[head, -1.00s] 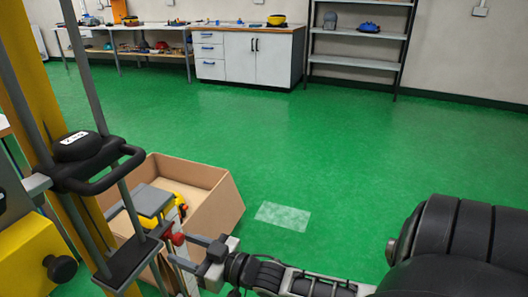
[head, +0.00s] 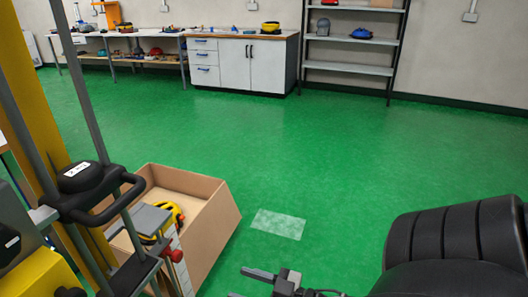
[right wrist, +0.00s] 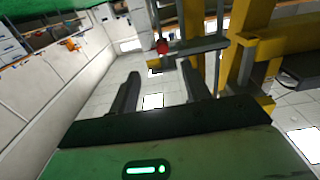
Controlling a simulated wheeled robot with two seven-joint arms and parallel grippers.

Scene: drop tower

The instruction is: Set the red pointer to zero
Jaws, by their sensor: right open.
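The red pointer (head: 174,255) is at the lower left of the head view, on the front of the drop tower beside a white strip (head: 162,254). Its reading cannot be made out. In the right wrist view a red knob (right wrist: 162,47) shows beyond my fingertips, on a dark bar. My right gripper (head: 244,283) is open and empty, to the right of the pointer and apart from it. Its two fingers (right wrist: 161,80) also show in the right wrist view, with nothing between them. My left gripper is not in view.
The yellow tower post (head: 40,110) with its black handled carriage (head: 95,185) stands at the left. An open cardboard box (head: 215,225) with a yellow-and-black object inside stands behind the pointer. A pale patch (head: 278,224) lies on clear green floor. Benches and shelves line the back wall.

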